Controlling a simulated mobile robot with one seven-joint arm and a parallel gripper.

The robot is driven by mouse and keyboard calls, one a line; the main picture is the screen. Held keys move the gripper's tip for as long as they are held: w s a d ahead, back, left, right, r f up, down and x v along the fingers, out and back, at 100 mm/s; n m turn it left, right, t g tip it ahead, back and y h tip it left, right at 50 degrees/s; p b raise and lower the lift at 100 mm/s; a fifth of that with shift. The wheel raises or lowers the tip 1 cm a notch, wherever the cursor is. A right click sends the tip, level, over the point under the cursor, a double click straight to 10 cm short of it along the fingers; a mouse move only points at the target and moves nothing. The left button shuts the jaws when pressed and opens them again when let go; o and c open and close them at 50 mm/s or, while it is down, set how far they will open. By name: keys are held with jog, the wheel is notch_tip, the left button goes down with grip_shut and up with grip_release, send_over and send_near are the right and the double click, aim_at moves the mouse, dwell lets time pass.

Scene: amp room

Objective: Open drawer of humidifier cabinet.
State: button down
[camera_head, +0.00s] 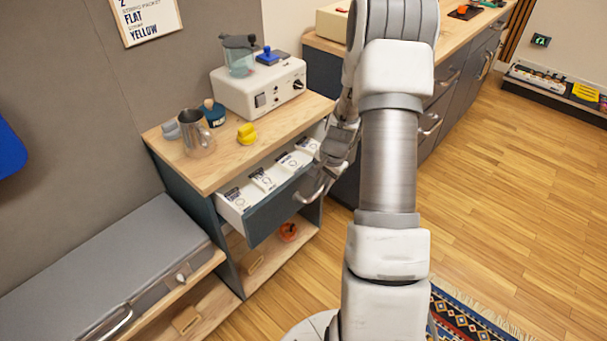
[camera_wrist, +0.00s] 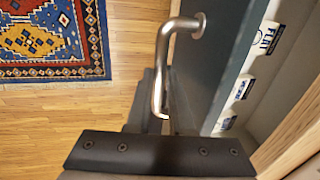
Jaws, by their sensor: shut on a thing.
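The humidifier cabinet (camera_head: 290,118) has a wooden top and dark blue-grey sides; a white unit with a clear tank (camera_head: 240,60) stands on it. Its drawer (camera_head: 270,215) is pulled out, and several white labelled packets (camera_head: 262,180) show inside. My gripper (camera_head: 325,175) is at the right part of the drawer front, shut on the metal bar handle (camera_wrist: 162,62). In the wrist view the handle runs down between my dark fingers, beside the drawer front (camera_wrist: 208,60). My arm hides part of the cabinet's right side in the head view.
A metal jug (camera_head: 195,135), a yellow object (camera_head: 247,135) and a blue-lidded jar (camera_head: 214,112) stand on the cabinet top. A low grey bench (camera_head: 110,265) is at left. Dark counter drawers (camera_head: 440,95) stand behind my arm. Wooden floor (camera_head: 500,200) is open at right; a patterned rug (camera_head: 470,318) lies in front.

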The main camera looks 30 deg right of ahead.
jog(key=s+d+b, duration=0.1)
jog(key=s+d, duration=0.2)
jog(key=s, duration=0.7)
jog(key=shift+s+d+b, duration=0.2)
jog(key=shift+d+b, duration=0.1)
jog(key=shift+d, duration=0.1)
jog(key=c, duration=0.8)
grip_release()
jog(key=shift+r, duration=0.1)
jog(key=s+r+p, duration=0.1)
jog(key=r, duration=0.4)
jog(key=s+r+p, duration=0.1)
jog(key=r, duration=0.5)
jog(key=s+d+r+p, duration=0.1)
jog(key=r+p, duration=0.1)
jog(key=r, duration=0.4)
